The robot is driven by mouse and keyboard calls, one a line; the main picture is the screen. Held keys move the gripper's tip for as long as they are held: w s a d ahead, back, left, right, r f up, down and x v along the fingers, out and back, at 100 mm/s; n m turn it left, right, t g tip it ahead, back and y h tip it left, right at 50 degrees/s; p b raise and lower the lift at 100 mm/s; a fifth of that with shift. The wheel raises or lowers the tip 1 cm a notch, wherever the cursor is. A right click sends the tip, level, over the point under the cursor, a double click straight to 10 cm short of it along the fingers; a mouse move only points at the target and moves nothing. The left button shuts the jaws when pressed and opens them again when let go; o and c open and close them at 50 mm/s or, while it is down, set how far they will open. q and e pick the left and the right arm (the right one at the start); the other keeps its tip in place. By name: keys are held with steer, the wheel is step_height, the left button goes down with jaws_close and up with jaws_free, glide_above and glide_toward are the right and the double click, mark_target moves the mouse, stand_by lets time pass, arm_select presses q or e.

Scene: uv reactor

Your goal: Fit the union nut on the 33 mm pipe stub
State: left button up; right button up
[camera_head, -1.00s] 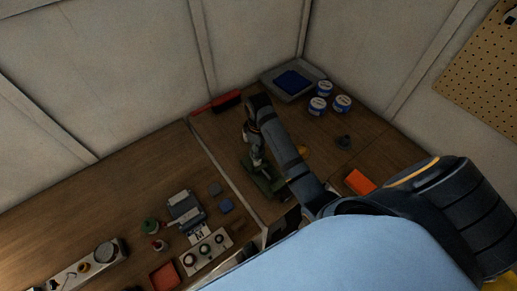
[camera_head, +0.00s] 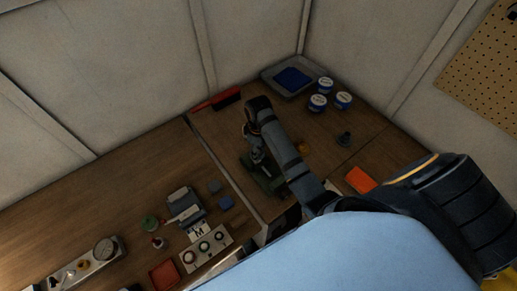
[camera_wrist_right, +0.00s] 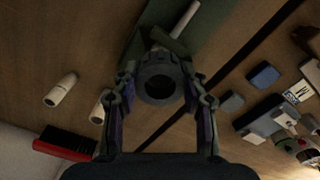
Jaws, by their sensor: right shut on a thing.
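My right gripper (camera_wrist_right: 158,88) is shut on a dark grey ring, the union nut (camera_wrist_right: 158,68), with its round opening facing the wrist camera. In the head view my right gripper (camera_head: 256,146) points down over a dark green vise-like fixture (camera_head: 266,184). The fixture (camera_wrist_right: 205,18) also shows beyond the nut in the wrist view, with a pale rod (camera_wrist_right: 186,18) beside it. I cannot make out the 33 mm pipe stub; the nut and gripper hide what is directly behind them. I cannot tell whether the nut touches the fixture. My left gripper is not in view.
A red brush (camera_head: 216,100) lies near the wall. A grey tray with a blue pad (camera_head: 293,77) and several white tubs (camera_head: 318,102) stand at the back. An orange block (camera_head: 360,180) lies right. A control box (camera_head: 206,248) and small parts crowd the left bench.

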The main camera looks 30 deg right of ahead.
steer(key=shift+f+b, duration=0.45)
steer(key=shift+f, duration=1.3)
steer(key=shift+f, duration=0.1)
steer(key=o, duration=1.1)
steer(key=shift+r, duration=0.25)
step_height(320, 180, up, 7)
steer(key=shift+s+f, duration=0.1)
